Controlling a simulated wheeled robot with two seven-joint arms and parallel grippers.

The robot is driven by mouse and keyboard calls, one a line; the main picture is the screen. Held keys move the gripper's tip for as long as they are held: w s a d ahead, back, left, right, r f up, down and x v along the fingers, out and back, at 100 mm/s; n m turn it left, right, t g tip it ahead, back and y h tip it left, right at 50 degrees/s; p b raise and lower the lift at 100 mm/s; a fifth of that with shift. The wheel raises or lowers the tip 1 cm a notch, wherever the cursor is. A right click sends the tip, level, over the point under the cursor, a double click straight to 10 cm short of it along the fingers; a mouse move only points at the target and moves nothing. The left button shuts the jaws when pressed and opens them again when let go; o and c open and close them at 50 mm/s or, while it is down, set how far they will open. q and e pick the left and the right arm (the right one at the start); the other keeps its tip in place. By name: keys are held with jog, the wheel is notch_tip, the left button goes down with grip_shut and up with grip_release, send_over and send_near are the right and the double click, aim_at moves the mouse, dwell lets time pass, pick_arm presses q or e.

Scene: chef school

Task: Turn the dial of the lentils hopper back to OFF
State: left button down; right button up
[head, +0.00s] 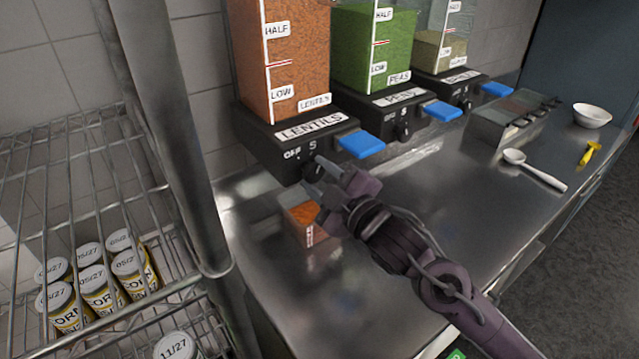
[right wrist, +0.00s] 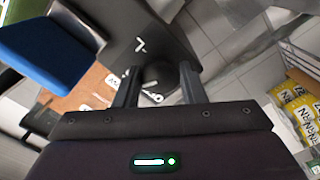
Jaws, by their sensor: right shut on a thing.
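The lentils hopper (head: 285,65) is a clear bin of orange lentils on a black base labelled LENTILS. Its dark dial (head: 312,171) is on the base front, below the printed OFF and another mark. My right gripper (head: 313,174) reaches it from the lower right, with its fingers shut on the dial. In the right wrist view, the dial (right wrist: 157,75) lies between the two fingers (right wrist: 158,80). The fingers hide much of the dial, so I cannot tell where it points. My left gripper is not in view.
A blue lever (head: 360,145) juts out just right of the dial. A small container with orange contents (head: 304,213) stands below. The peas hopper (head: 372,50) is to the right. A wire rack (head: 60,215) with cans is at left. The front counter (head: 350,300) is clear.

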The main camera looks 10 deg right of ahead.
jog(key=n+b, duration=0.4)
jog(key=n, duration=0.1)
jog(key=shift+f+n, duration=0.15)
jog(key=shift+n, duration=0.25)
jog(key=shift+n+b, duration=2)
jog(key=shift+n, duration=0.5)
jog(key=o, duration=1)
jog(key=shift+r, duration=0.25)
